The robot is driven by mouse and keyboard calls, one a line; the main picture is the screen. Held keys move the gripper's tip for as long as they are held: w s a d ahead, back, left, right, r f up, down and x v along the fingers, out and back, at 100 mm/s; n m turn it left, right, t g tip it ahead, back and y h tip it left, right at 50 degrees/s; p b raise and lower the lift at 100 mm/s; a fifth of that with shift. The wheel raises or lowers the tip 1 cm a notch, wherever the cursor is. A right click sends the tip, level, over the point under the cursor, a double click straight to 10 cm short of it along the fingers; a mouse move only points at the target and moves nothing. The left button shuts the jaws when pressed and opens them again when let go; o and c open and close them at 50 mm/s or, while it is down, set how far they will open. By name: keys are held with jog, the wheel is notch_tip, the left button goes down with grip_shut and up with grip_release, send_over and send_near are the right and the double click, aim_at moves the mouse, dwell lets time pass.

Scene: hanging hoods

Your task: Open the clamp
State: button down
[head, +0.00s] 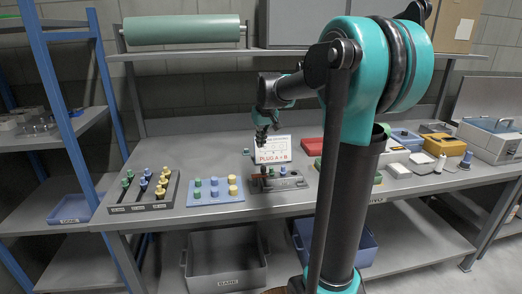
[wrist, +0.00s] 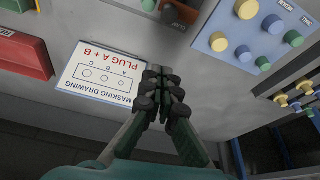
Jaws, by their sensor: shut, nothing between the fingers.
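A dark fixture (head: 277,183) with a reddish part and small upright pieces, one of them blue, sits near the front of the bench. It shows partly at the top edge of the wrist view (wrist: 182,13), cut off by the frame. The clamp seems to belong to this fixture, but its lever and whether it is open or closed cannot be made out. My gripper (head: 263,138) is above and behind the fixture, apart from it, beside the sign. In the wrist view my gripper's fingertips (wrist: 162,72) are together and empty.
A white "PLUG A + B" masking drawing (head: 272,150) stands behind the fixture. A red box (head: 311,145) is behind right. Bare bench lies left of the drawing.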

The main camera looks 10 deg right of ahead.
aim_at(264, 167)
jog(key=x, duration=0.5)
jog(key=s+x, duration=0.1)
jog(key=x, duration=0.2)
jog(key=shift+w+f, duration=0.2)
jog(key=shift+f, duration=0.3)
jog(key=shift+s+d, duration=0.15)
jog(key=shift+s, duration=0.65)
jog(key=shift+s+d, duration=0.15)
jog(key=shift+s, duration=0.65)
jog(key=shift+s+d+m, duration=0.1)
jog(key=shift+s+m, duration=0.1)
jog(key=shift+m, duration=0.5)
jog(key=m, duration=0.1)
jog(key=s+m+h, duration=0.1)
jog(key=m, duration=0.1)
jog(key=m+h, duration=0.1)
jog(key=shift+s+d+m, duration=0.1)
jog(key=shift+s+m, duration=0.2)
jog(key=shift+m, duration=0.1)
jog(key=shift+s, duration=0.4)
jog(key=m, duration=0.2)
jog(key=s+m+g+h, duration=0.1)
jog(key=m, duration=0.1)
jog(key=a+m, duration=0.1)
jog(key=m, duration=0.1)
jog(key=shift+s+a+g+h, duration=0.1)
jog(key=shift+s+g+h, duration=0.2)
jog(key=shift+s+h, duration=0.1)
jog(key=shift+s+a, duration=0.25)
jog(key=shift+a, duration=0.15)
